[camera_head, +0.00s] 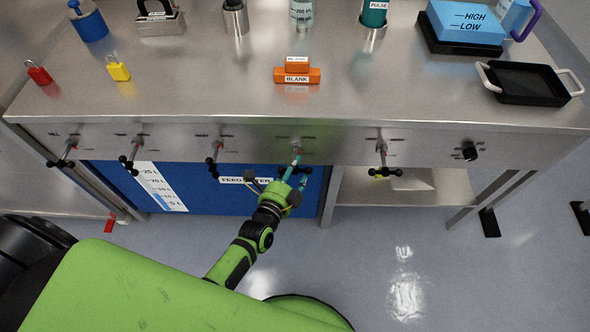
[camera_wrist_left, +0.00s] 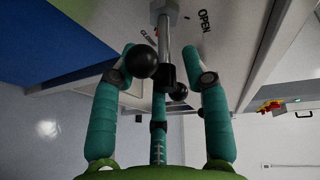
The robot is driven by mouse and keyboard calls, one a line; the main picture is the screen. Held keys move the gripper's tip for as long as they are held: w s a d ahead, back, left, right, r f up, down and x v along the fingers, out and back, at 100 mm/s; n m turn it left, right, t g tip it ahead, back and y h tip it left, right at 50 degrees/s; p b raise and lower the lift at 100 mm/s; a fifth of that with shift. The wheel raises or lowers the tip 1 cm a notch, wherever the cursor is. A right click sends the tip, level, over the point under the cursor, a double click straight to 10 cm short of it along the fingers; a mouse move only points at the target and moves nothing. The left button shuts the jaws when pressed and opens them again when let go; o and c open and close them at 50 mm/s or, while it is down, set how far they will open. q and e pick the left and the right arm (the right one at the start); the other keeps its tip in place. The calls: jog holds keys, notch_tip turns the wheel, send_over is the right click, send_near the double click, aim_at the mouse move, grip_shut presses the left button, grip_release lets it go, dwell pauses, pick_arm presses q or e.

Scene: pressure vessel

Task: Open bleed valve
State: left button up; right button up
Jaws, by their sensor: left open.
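My left gripper (camera_head: 290,178) is open at the front panel of the steel bench, around a T-shaped valve handle (camera_head: 297,158) whose crossbar is mostly hidden by the fingers. In the left wrist view, the valve handle (camera_wrist_left: 167,76) has a metal stem and a black crossbar with ball ends. It sits between the teal fingers of my left gripper (camera_wrist_left: 163,62); one ball lies close to the left finger, and I cannot tell if they touch. "OPEN" and a partly hidden "CLOSED" mark the panel beside the stem. The valve's name is not readable. My right gripper is not in view.
Similar valve handles stick out along the panel, at left (camera_head: 213,166) and right (camera_head: 382,171), with a black knob (camera_head: 470,152) farther right. A blue tank (camera_head: 180,190) stands below. Orange "BLANK" blocks (camera_head: 297,76), padlocks and a black tray (camera_head: 528,82) are on the benchtop.

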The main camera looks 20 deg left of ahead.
pick_arm(q)
grip_shut()
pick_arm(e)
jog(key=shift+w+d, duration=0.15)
